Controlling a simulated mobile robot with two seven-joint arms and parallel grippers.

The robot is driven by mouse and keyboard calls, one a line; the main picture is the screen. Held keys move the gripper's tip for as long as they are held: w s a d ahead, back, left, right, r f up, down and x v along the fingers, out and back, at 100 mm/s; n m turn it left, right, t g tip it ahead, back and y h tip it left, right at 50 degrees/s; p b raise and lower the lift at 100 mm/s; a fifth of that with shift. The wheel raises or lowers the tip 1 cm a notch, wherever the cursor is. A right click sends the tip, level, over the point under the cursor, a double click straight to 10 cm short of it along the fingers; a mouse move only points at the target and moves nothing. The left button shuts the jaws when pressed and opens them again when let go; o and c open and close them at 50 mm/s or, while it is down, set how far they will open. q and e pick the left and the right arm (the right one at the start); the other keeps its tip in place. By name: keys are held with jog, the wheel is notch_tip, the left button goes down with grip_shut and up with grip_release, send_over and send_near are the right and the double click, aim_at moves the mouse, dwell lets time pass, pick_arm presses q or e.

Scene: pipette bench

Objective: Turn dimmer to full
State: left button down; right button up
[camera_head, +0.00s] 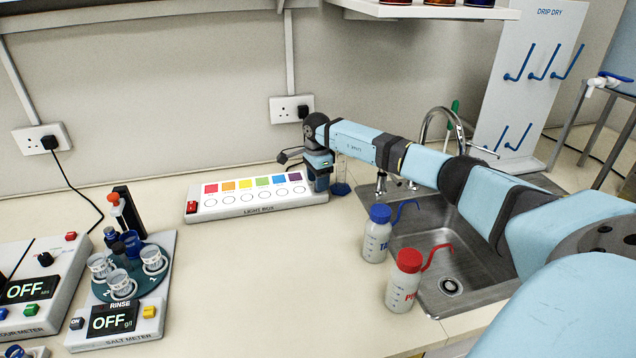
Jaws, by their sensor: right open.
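The light box (262,204) is a white panel on the bench against the back wall. It has a row of coloured squares, a row of circles below them and a red switch (192,207) at its left end. No part marked as a dimmer can be made out; the right end of the box is covered by my right gripper. My right gripper (320,184) points down at that end, open, with its fingertips hard to make out. Whether it touches the box cannot be told. My left gripper is not in view.
A blue-capped bottle (376,240) and a red-capped bottle (403,285) stand by the sink (460,275), below my right arm. A small glass vessel (341,187) stands close right of the gripper. The salt meter (120,320) is at left. Bench before the light box is clear.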

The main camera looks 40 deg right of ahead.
jog(key=shift+f, duration=0.7)
jog(key=c, duration=0.9)
